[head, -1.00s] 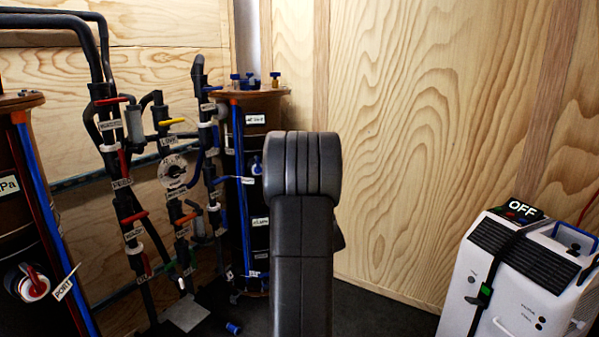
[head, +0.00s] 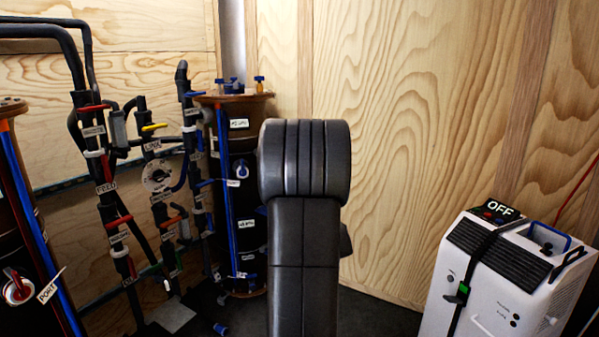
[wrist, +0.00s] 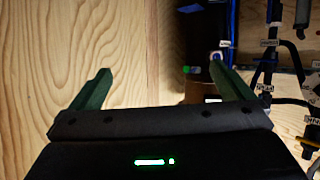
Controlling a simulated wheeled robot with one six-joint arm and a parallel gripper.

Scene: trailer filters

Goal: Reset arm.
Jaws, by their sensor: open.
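My gripper (wrist: 162,90) shows in the wrist view with its two green fingers spread wide apart. Nothing is between the fingers. Beyond them are the plywood wall on the left and a dark filter column with a blue pipe on the right. In the head view my dark arm stands upright in the middle, and the gripper itself is not visible there. The arm hides part of the wall and some of the right side of the filter column (head: 240,215).
Black pipes with coloured valve handles (head: 115,225) and a second column (head: 20,230) stand at the left. A white machine (head: 500,275) with an "OFF" sign (head: 498,208) stands at the right. Dark floor shows between my arm and the machine.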

